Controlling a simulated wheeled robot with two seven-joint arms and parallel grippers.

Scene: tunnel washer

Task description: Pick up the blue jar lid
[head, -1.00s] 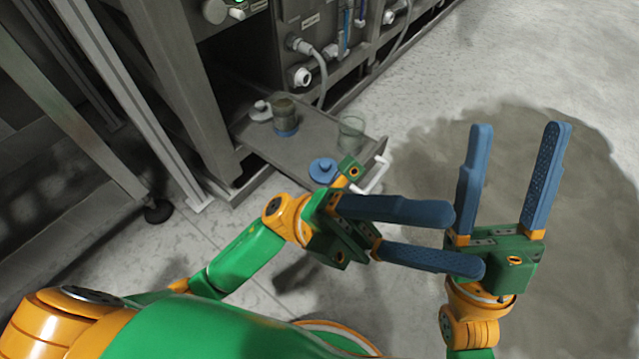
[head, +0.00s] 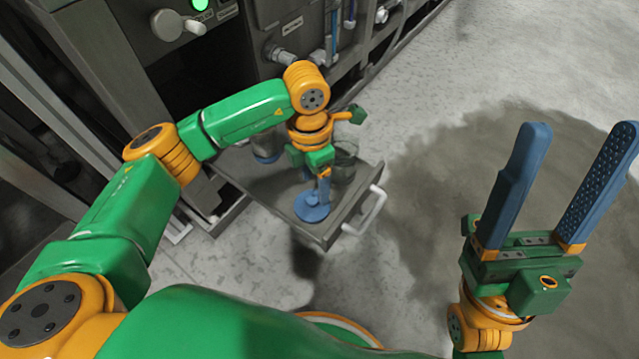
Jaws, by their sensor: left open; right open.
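The blue jar lid (head: 309,212), a round disc with a raised middle, lies near the front left corner of a pulled-out grey drawer (head: 258,203). My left gripper (head: 322,194) points down right above the lid, with a blue finger at its raised middle. The gripper is open, though its fingers overlap in this view, and I cannot tell whether they touch the lid. My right gripper (head: 581,128) is open and empty, fingers up, over the floor at the right, well away from the lid.
A clear glass jar (head: 344,160) stands in the drawer just behind my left gripper. Another jar (head: 266,155) with a blue base stands further left, partly hidden by my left arm. A white handle (head: 371,212) sticks out from the drawer front. The floor at right is clear.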

